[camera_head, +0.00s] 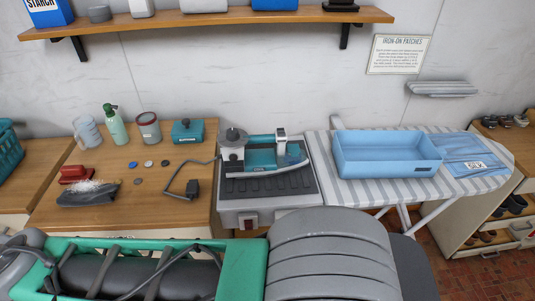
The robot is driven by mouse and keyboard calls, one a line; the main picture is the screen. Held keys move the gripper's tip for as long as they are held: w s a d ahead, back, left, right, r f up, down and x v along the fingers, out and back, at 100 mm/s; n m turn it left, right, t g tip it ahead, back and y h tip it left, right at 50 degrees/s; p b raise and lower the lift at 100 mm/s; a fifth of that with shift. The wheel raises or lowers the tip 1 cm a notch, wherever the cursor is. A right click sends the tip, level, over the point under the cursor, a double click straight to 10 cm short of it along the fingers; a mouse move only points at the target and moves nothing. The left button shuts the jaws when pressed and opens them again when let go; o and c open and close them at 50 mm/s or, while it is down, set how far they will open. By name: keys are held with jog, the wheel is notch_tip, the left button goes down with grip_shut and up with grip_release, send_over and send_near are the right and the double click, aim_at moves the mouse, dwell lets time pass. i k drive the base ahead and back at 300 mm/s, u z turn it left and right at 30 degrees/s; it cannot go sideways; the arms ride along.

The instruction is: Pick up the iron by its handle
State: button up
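The iron (255,168) rests on a grey stand with a dark ribbed top (268,187), near the middle of the head view. Its body is white and teal, with its pointed end toward the right. Its teal handle (262,138) runs left to right along the top, between a dark round knob and a white front post. A dark cord runs from its left side to a black plug (192,188) on the wooden counter. My gripper cannot be made out in this view. Nothing is seen touching the iron.
Left on the counter are a green bottle (115,125), a jar (148,127), a teal box (187,131), a brush (88,193) and several discs. Right, a blue tub (386,154) sits on a striped ironing board (347,188). A shelf (210,18) hangs above.

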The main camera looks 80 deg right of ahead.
aim_at(239, 163)
jog(key=z, duration=2.85)
